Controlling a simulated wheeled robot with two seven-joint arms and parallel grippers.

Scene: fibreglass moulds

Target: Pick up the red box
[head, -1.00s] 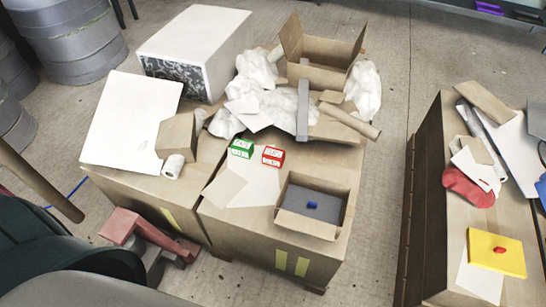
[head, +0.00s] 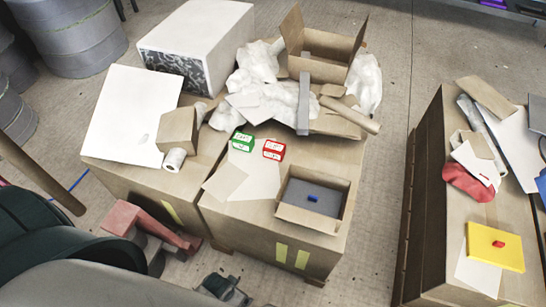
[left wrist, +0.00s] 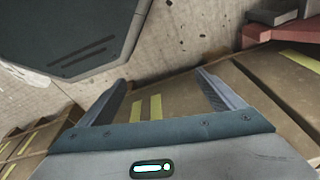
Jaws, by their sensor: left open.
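The red box (head: 273,150) is small with white label patches. It sits upright on the large cardboard box (head: 245,215) in the middle, right of a similar green box (head: 242,142). My left gripper (head: 224,286) shows in part at the bottom of the head view, low in front of the cardboard box and well apart from the red box. In the left wrist view my left gripper (left wrist: 160,85) has its two fingers spread with nothing between them; cardboard with yellow tape shows beyond. The red box is not visible there. My right gripper is out of view.
An open carton with a blue-handled grey lid (head: 312,199) stands right of the red box. White crumpled wrapping (head: 262,98) and a grey bar (head: 303,104) lie behind. A red metal piece (head: 124,218) stands front left. A second cardboard stack (head: 425,180) is at right.

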